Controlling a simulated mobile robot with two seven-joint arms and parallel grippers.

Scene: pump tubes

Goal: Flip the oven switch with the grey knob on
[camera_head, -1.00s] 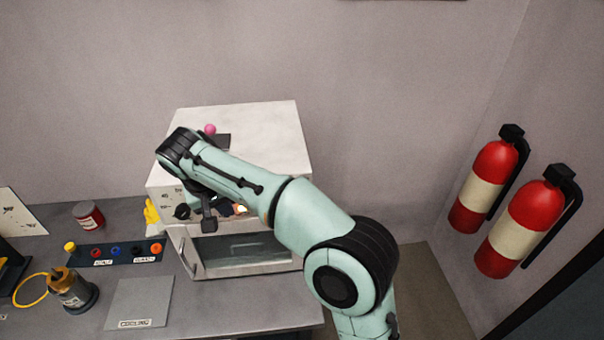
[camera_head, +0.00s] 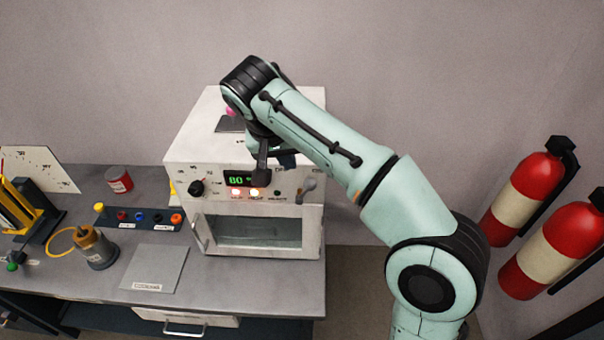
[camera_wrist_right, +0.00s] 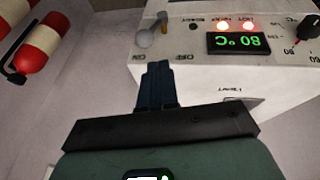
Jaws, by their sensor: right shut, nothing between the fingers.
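The white oven (camera_head: 195,150) stands at the right of the bench. The display (camera_head: 239,180) shows green digits, reading 80°C in the wrist view, and two lamps glow. My right gripper (camera_head: 288,162) is shut and empty, by the panel's upper edge, apart from the knob. Its dark fingers also show in the wrist view (camera_wrist_right: 157,66).
A black dial (camera_head: 196,189) is at the panel's left, above the oven door (camera_head: 258,232). A pink knob (camera_head: 231,112) shows on top behind my wrist. A button strip (camera_head: 140,217) and grey plate (camera_head: 154,268) lie left. Fire extinguishers (camera_head: 522,196) hang on the right wall.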

